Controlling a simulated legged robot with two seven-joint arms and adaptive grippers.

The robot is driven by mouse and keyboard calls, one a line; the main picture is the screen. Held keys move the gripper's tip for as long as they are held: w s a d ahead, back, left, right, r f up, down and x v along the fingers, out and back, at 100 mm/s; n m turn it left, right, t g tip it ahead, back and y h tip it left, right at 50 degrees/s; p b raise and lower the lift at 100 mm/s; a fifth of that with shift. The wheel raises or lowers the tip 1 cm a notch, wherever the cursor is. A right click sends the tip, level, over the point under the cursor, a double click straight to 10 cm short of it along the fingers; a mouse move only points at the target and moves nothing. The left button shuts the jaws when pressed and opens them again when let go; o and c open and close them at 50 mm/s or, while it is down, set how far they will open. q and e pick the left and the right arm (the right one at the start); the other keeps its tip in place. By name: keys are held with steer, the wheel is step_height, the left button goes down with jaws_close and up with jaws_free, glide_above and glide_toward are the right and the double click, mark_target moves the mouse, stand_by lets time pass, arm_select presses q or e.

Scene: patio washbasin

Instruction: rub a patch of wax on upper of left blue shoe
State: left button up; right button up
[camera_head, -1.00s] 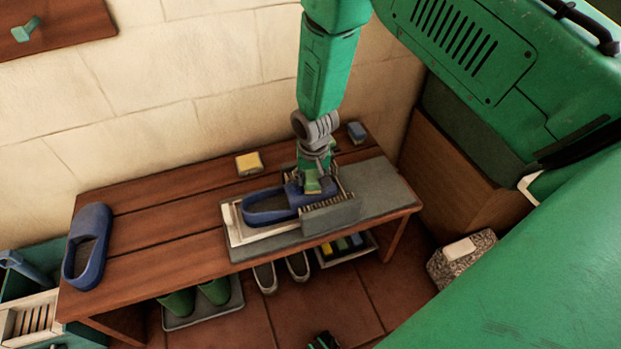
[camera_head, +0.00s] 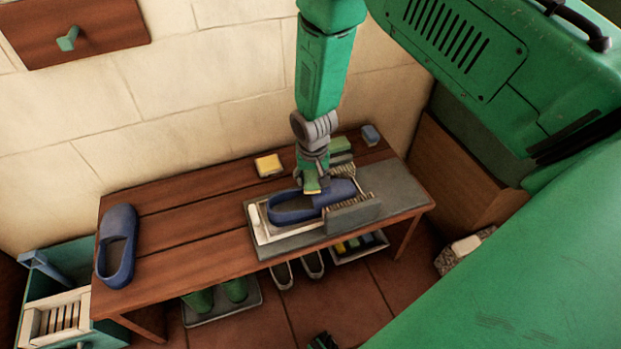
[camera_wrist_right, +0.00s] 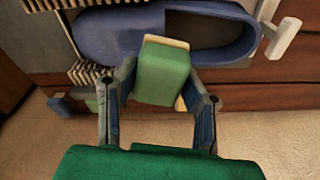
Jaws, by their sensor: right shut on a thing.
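A blue shoe (camera_head: 340,192) lies in a white holder (camera_head: 262,234) with brush strips on the bench. It also shows in the wrist view (camera_wrist_right: 105,32). A second blue shoe (camera_head: 117,250) stands at the bench's left end. My right gripper (camera_head: 312,188) is shut on a green block (camera_wrist_right: 162,75) with a pale edge. The block is over the held shoe's upper, near its opening. I cannot tell whether they touch. A dark and green part at the bottom edge looks like my left gripper (camera_head: 322,341). Its jaws cannot be made out.
A yellow block (camera_head: 268,165), a green item (camera_head: 341,150) and a small blue block (camera_head: 371,135) are at the bench's back. A grey slab (camera_head: 395,190) lies around the holder. Footwear and a tray (camera_head: 360,250) are below. The bench's left middle is clear.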

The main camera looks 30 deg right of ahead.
mark_target(308, 176)
steer(key=r+p, duration=0.2)
steer(key=r, duration=0.1)
steer(key=shift+a, duration=0.4)
steer(key=shift+d+r+p, duration=0.15)
steer(key=shift+r+p, duration=0.45)
steer(key=shift+r, duration=0.1)
steer(key=shift+d+r, duration=0.2)
steer(key=shift+r, duration=0.05)
arm_select(q)
steer(key=r, duration=0.2)
steer(key=a+r, duration=0.1)
steer(key=r, duration=0.1)
steer(key=shift+w, duration=0.1)
steer(key=shift+a+f, duration=0.1)
steer(key=shift+a, duration=0.1)
arm_select(e)
steer(key=shift+a, duration=0.25)
steer(key=shift+w, duration=0.1)
